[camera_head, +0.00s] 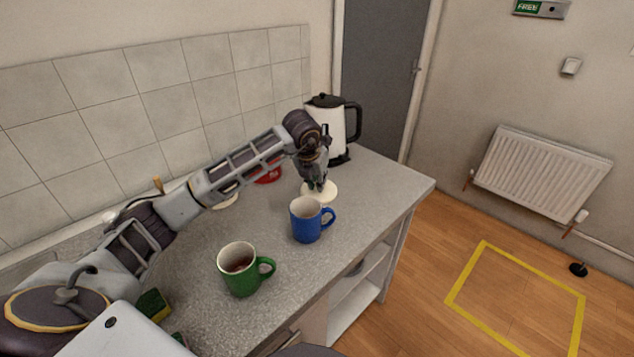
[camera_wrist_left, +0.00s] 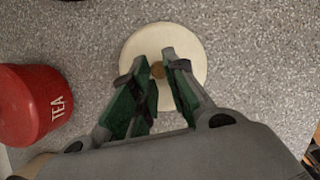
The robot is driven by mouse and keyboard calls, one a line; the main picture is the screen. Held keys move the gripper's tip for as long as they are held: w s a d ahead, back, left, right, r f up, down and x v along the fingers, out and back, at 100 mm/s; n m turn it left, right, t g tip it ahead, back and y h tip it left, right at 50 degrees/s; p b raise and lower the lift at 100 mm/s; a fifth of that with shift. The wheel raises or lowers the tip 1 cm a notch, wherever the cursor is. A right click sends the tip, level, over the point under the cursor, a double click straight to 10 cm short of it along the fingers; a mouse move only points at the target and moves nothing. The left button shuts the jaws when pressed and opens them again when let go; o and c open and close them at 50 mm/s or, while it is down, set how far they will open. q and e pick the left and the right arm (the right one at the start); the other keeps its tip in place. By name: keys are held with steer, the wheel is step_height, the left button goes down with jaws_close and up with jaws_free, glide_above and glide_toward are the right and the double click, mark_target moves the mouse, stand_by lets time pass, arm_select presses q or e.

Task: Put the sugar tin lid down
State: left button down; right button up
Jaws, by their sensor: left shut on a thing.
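The sugar tin lid is a round cream disc (camera_head: 328,190) with a small brownish knob. In the head view it is at the counter, just behind the blue mug; it also shows in the left wrist view (camera_wrist_left: 135,48). My left gripper (camera_head: 318,186) points down over the lid. In the wrist view its fingers (camera_wrist_left: 160,72) are shut on the lid's knob. Whether the lid touches the counter or is just above it, I cannot tell. My right gripper is not in view.
A blue mug (camera_head: 306,220) stands just in front of the lid. A green mug (camera_head: 240,270) with dark liquid is nearer. A red TEA tin (camera_wrist_left: 35,105) is beside the lid. A kettle (camera_head: 325,125) stands behind. Counter (camera_head: 385,185) right of the lid is clear.

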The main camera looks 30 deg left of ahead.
arm_select(q)
steer(key=shift+f, duration=0.15)
steer(key=shift+f, duration=0.1)
steer(key=c, duration=1.4)
jaws_free()
steer(key=v, duration=1.2)
steer(key=shift+s+d, duration=0.1)
